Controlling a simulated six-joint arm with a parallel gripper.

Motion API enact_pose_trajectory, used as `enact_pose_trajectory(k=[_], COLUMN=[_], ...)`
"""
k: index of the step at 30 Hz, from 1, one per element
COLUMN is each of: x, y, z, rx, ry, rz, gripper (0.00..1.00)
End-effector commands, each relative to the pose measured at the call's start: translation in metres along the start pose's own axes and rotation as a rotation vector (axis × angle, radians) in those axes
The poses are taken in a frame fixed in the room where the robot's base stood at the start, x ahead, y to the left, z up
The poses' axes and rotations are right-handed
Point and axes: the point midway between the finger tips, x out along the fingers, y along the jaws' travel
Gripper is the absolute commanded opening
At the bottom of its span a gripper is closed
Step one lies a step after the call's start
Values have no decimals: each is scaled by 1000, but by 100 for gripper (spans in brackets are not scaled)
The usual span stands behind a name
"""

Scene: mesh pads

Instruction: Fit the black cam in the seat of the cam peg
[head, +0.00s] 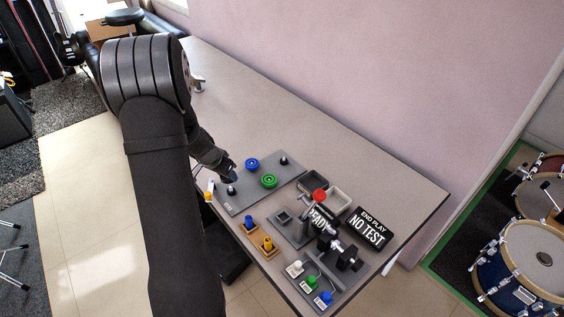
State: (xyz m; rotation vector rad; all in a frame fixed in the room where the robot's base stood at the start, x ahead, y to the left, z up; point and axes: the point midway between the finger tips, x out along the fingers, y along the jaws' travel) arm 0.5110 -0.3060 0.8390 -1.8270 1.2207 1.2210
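My gripper (230,174) is above the left end of a grey plate (249,204). It is dark and small here, so I cannot tell if its fingers are open or shut, or if it holds anything. A small black part (232,190) stands upright on the plate just below the fingertips; whether they touch is unclear. Another black upright part (284,160) stands at the plate's far right end. I cannot tell which dark part is the black cam, and I cannot make out the cam peg or its seat.
A blue wheel (252,163) and a green wheel (268,181) sit on the plate.

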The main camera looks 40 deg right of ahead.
Motion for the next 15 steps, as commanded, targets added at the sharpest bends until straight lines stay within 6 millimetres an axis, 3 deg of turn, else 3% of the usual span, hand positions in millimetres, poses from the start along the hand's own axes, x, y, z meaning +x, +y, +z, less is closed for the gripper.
enact_pose_trajectory(k=[15], x=[1], y=[1], z=[-4], rx=[1], ry=[0], rz=[1], gripper=[24])
